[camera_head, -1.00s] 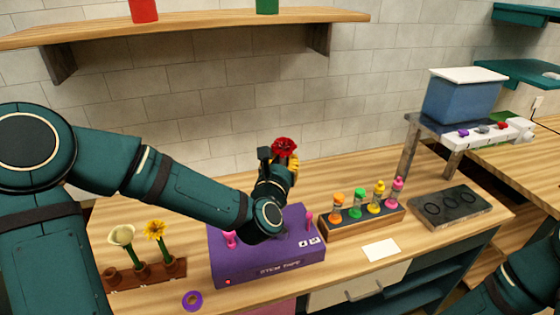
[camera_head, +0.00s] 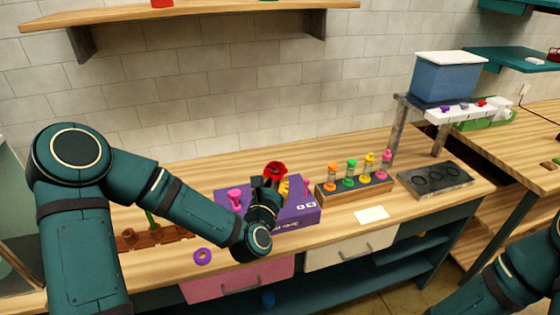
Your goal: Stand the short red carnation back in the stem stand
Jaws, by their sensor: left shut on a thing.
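The red carnation (camera_head: 275,170) is held upright in my left gripper (camera_head: 270,187), which is shut on it above the purple stem tape box. Its stem is mostly hidden by the gripper. The brown stem stand (camera_head: 172,236) lies on the counter at left, well to the left of the gripper. My left arm hides part of the stand and the flower heads in it; one green stem (camera_head: 151,221) shows. Only part of my right arm shows at the lower right; its gripper is out of view.
The purple box (camera_head: 304,214) is right beneath the left gripper. A purple ring (camera_head: 202,256) lies between stand and box. A wooden rack (camera_head: 356,190) of colored bottles, a white card (camera_head: 371,215) and a dark tray (camera_head: 437,180) are to the right.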

